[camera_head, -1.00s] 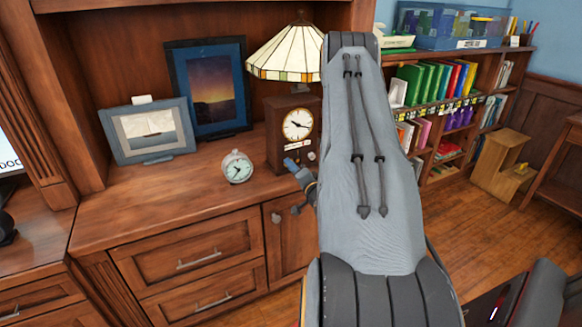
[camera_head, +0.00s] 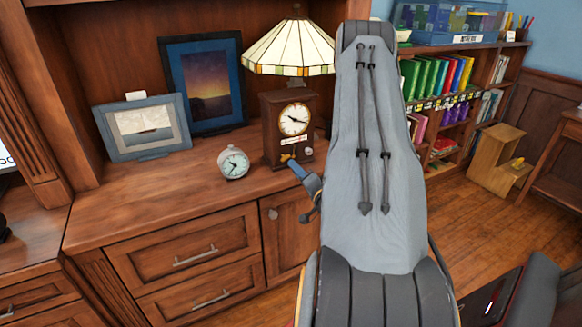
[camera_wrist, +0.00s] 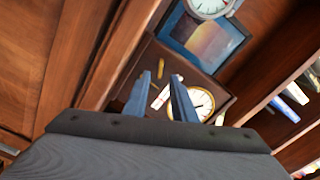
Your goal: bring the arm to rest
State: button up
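My arm (camera_head: 385,170), in a grey cover with dark cords, rises through the middle of the head view, and its upper end is near the top edge. My gripper (camera_head: 297,167) shows only partly, as a blue finger poking out left of the arm, in front of the brown mantel clock (camera_head: 273,145); the rest is hidden behind the arm. In the wrist view, the two blue fingers of my gripper (camera_wrist: 158,92) stand apart with nothing seen held between them. A clock dial (camera_wrist: 201,103) shows behind the right finger.
A wooden desk (camera_head: 150,205) with drawers holds a small alarm clock (camera_head: 233,162), two framed pictures, including a sunset (camera_head: 205,85), and a stained-glass lamp (camera_head: 290,47). A bookshelf (camera_head: 450,102) and a stepped wooden stool (camera_head: 493,163) stand at right. Open floor (camera_head: 465,235) lies right of the arm.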

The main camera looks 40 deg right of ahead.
jog(key=shift+s+a, duration=0.15)
jog(key=shift+s, duration=0.55)
jog(key=w+a+r+n+g+y, duration=0.15)
jog(key=a+n+g, duration=0.25)
jog(key=a, duration=0.4)
jog(key=w+a+r+n+g+y, duration=0.1)
jog(key=w+a+n+g, duration=0.25)
jog(key=a, duration=0.45)
jog(key=s+a+r+n+g, duration=0.2)
jog(key=s+a+g, duration=0.1)
jog(key=s+a, duration=0.3)
jog(key=s+a+r+n+g+y, duration=0.1)
jog(key=s+a+r+n+g, duration=0.1)
jog(key=s+a, duration=0.5)
jog(key=s+a+r+n+g+y, duration=0.1)
jog(key=s+a+r+n+g, duration=0.1)
jog(key=s+a+n+g, duration=0.2)
jog(key=s+a, duration=0.3)
jog(key=s, duration=0.2)
jog(key=shift+s+a+r, duration=0.15)
jog(key=shift+a+r, duration=0.05)
jog(key=shift+r, duration=0.05)
